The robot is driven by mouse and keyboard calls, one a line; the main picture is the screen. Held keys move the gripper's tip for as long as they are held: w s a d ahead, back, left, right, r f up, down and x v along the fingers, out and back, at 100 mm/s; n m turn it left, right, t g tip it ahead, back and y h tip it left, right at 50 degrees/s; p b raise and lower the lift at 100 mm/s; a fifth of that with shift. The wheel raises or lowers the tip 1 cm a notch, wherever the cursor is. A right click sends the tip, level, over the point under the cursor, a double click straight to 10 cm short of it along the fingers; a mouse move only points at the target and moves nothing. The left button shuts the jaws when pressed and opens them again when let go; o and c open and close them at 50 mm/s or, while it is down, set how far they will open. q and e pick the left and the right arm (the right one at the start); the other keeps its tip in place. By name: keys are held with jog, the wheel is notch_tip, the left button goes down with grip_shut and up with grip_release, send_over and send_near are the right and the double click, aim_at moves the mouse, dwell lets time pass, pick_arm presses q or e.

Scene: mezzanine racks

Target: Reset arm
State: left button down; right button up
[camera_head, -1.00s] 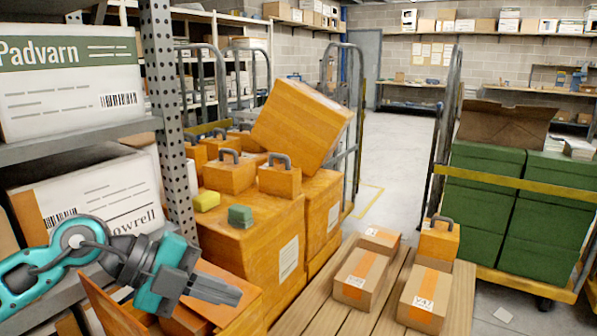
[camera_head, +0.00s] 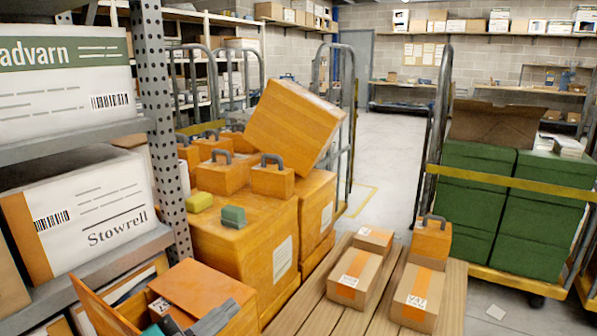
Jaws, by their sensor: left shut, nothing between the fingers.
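My left gripper (camera_head: 213,318) shows only in part at the bottom edge of the head view. Its grey fingers are together and hold nothing; a bit of its teal body shows left of them, and the rest of the arm is out of frame. The fingers are in front of an open orange box (camera_head: 205,285) at the lower left. Whether they touch it I cannot tell. My right gripper is not in view.
A perforated rack post (camera_head: 166,130) and shelves with white cartons (camera_head: 85,210) stand at the left. Orange crates (camera_head: 240,255) fill the middle. A wooden pallet (camera_head: 320,315) holds small cartons. Green boxes (camera_head: 545,210) are on a trolley at right. The aisle floor (camera_head: 390,150) is clear.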

pick_arm(q)
jog(key=s+a+f+n+g+y, duration=0.35)
jog(key=s+a+f+y, duration=0.3)
jog(key=f, duration=0.55)
jog(key=s+a+f+n+g+y, duration=0.2)
jog(key=s+a+f+n+y, duration=0.35)
jog(key=f, duration=0.65)
jog(key=d+r+n+t+h, duration=0.1)
jog(key=d+n, duration=0.2)
jog(key=d, duration=0.5)
notch_tip(320, 180, down, 8)
jog(key=b, duration=1)
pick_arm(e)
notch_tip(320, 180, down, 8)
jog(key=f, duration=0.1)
pick_arm(q)
notch_tip(320, 180, up, 12)
jog(key=s+a+p, duration=0.1)
jog(key=a+p, duration=0.1)
jog(key=p, duration=1.5)
jog(key=shift+s+a+y, duration=0.15)
jog(key=shift+s+y, duration=0.1)
jog(key=shift+y, duration=0.05)
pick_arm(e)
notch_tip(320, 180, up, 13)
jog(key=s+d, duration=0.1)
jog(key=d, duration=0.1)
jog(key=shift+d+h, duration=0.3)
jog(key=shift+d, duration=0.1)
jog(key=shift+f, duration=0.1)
